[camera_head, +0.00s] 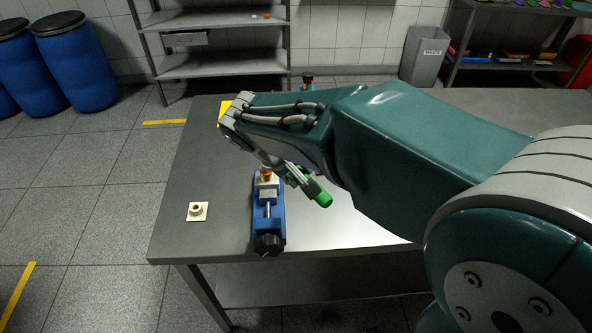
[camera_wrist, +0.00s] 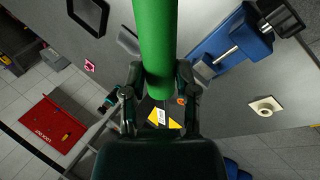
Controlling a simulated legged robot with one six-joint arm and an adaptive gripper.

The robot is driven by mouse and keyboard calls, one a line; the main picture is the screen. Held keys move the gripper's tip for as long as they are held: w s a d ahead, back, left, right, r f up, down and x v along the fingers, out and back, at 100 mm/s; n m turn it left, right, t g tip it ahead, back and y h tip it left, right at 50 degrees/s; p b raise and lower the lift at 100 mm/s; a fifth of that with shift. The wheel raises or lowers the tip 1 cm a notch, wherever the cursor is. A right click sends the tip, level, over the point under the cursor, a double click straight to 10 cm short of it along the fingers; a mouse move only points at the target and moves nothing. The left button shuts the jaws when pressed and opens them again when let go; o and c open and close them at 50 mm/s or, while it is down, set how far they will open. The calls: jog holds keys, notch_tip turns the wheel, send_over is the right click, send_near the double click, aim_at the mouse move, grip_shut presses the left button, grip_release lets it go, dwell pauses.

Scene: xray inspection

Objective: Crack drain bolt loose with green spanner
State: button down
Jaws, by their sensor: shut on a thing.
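My gripper (camera_head: 298,174) is shut on the green spanner (camera_head: 318,196), which tilts down to the right beside the vise, above the table. In the wrist view the green spanner (camera_wrist: 154,35) runs up out of the top edge from between my fingers (camera_wrist: 160,84); its working end is not clearly visible. The blue vise (camera_head: 268,222) stands on the table with a small part with red and yellow on it (camera_head: 265,176) at its far end, partly behind my arm. The vise also shows in the wrist view (camera_wrist: 228,42). I cannot make out the drain bolt for certain.
A cream square block with a round boss (camera_head: 197,212) sits on the grey table (camera_head: 190,170), left of the vise; it also shows in the wrist view (camera_wrist: 265,107). A yellow item (camera_head: 224,108) is partly behind my arm. The table's left side is mostly free. Blue barrels (camera_head: 75,60) stand behind.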

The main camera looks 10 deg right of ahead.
jog(key=shift+d+f, duration=0.15)
jog(key=shift+f, duration=0.55)
notch_tip(320, 180, down, 4)
jog(key=shift+f, duration=1.6)
dwell(0.7)
jog(key=shift+w+d+n+t+y, duration=0.45)
jog(key=shift+w+d+n, duration=0.5)
jog(key=shift+n, duration=0.25)
